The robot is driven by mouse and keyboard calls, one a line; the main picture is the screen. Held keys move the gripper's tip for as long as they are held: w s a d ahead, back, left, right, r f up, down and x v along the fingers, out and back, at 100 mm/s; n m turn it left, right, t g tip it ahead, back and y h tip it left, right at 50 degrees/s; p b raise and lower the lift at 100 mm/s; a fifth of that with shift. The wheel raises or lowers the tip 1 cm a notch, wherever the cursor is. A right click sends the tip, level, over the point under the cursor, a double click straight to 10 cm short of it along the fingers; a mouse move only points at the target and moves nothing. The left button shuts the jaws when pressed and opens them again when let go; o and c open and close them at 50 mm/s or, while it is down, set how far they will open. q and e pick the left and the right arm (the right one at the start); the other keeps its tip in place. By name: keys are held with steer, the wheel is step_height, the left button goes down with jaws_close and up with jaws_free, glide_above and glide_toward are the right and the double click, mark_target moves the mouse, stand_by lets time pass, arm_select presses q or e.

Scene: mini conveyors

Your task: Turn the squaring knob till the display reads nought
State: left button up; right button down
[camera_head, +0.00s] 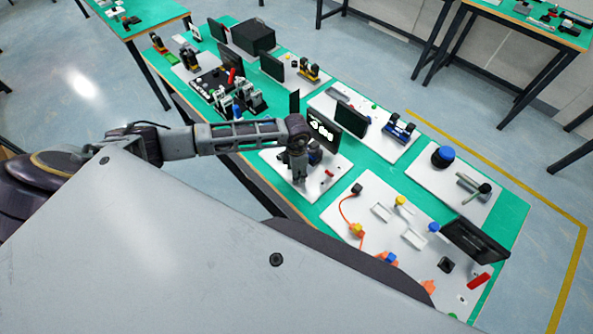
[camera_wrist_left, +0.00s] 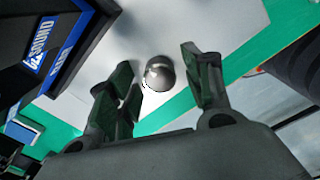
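My left gripper (camera_head: 299,172) points down over a small white board (camera_head: 274,157) in the head view. In the left wrist view the gripper (camera_wrist_left: 160,70) is open, and a round metallic knob (camera_wrist_left: 159,73) sits between its two fingers with a gap on each side. The knob is hidden by my gripper in the head view. A dark display (camera_head: 324,132) stands just behind the gripper with white characters, too small to read surely. My right gripper is in neither view.
A dark housing with a blue label (camera_wrist_left: 48,62) is close to the left finger in the wrist view. A small red part (camera_head: 329,173) lies on the board at the gripper's right. Another dark panel (camera_head: 350,119) stands behind. A larger white board (camera_head: 345,215) with cables and plugs lies in front.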

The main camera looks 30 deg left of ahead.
arm_select(q)
steer(key=c, duration=0.9)
